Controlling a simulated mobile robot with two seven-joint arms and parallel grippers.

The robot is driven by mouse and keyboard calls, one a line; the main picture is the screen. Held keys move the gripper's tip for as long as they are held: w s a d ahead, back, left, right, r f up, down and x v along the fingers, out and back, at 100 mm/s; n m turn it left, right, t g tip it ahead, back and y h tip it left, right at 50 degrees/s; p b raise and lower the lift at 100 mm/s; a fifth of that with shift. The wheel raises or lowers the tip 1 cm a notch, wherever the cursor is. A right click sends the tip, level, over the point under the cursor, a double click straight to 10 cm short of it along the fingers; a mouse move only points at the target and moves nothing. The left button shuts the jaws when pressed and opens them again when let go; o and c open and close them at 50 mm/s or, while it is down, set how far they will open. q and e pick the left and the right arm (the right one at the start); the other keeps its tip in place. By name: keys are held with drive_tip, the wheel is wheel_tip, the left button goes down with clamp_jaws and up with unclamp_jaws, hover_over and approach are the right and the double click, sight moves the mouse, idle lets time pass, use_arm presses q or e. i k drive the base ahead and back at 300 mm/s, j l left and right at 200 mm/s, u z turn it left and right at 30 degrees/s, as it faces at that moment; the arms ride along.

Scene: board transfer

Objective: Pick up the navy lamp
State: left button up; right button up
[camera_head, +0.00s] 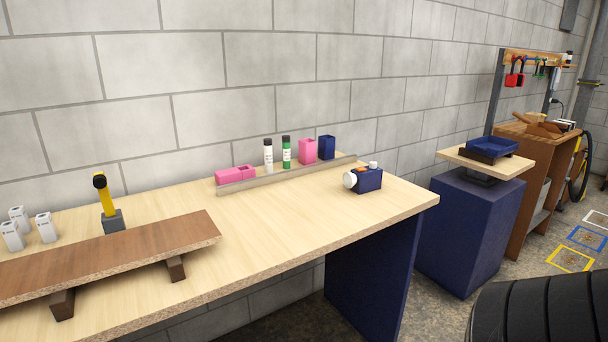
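A navy box-shaped lamp (370,181) with a white round front facing left sits on the wooden table (290,230) near its right end. A small orange-and-white part shows on its top. It stands in front of a low grey rail (290,175). Neither of my grippers is in view, and nothing touches the lamp.
Pink blocks (307,150), two bottles (286,152) and a navy holder (327,147) stand behind the rail. A raised brown board (110,256), a yellow-stemmed tool (107,204) and white boxes (46,227) are at left. A navy tray (492,146) sits on a pedestal at right.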

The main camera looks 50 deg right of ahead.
sight(370, 180)
drive_tip(key=z, duration=1.95)
drive_tip(key=i+l, duration=0.35)
drive_tip(key=l, duration=0.15)
drive_tip(key=i+l, duration=0.3)
drive_tip(key=l, duration=0.2)
